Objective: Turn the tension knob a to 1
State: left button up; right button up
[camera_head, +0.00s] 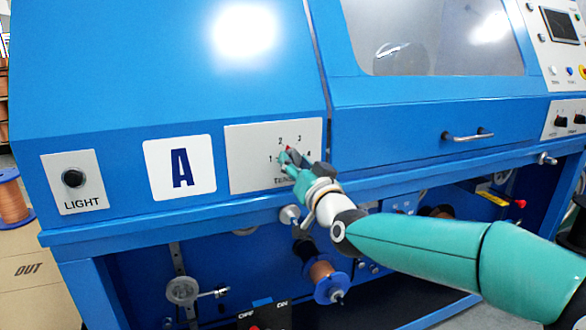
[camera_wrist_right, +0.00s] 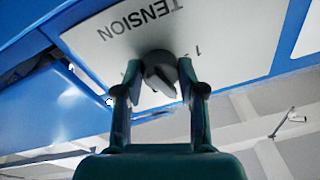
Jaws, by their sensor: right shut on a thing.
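The tension knob (camera_wrist_right: 160,72) is a dark round knob on a white panel marked TENSION (camera_wrist_right: 110,38). In the head view the panel (camera_head: 245,165) shows numbers around the knob, with 1, 2 and 3 readable, and a small red mark at the knob's top. My right gripper (camera_head: 292,160) reaches the knob from the lower right and covers most of it. In the right wrist view my right gripper (camera_wrist_right: 160,95) has one finger on each side of the knob, shut on it. The knob's exact pointer setting is hard to tell. My left gripper is not in view.
A sign with the letter A (camera_head: 180,168) and a black LIGHT knob (camera_head: 73,178) are left of the panel. A blue ledge (camera_head: 200,218) runs below, with pulleys and a copper spool (camera_head: 325,275) under it. A door handle (camera_head: 468,135) sticks out at right.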

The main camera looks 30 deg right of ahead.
jog(key=n+y, duration=0.1)
jog(key=n, duration=0.3)
jog(key=shift+f, duration=0.2)
jog(key=n, duration=0.4)
jog(key=shift+d, duration=0.15)
jog(key=n, duration=0.4)
jog(key=shift+r+g+y, duration=0.15)
jog(key=shift+g+y, duration=0.25)
jog(key=shift+n+p, duration=0.7)
jog(key=shift+n, duration=1.2)
jog(key=o, duration=1.1)
jog(key=shift+o, duration=0.2)
jog(key=shift+r, duration=0.1)
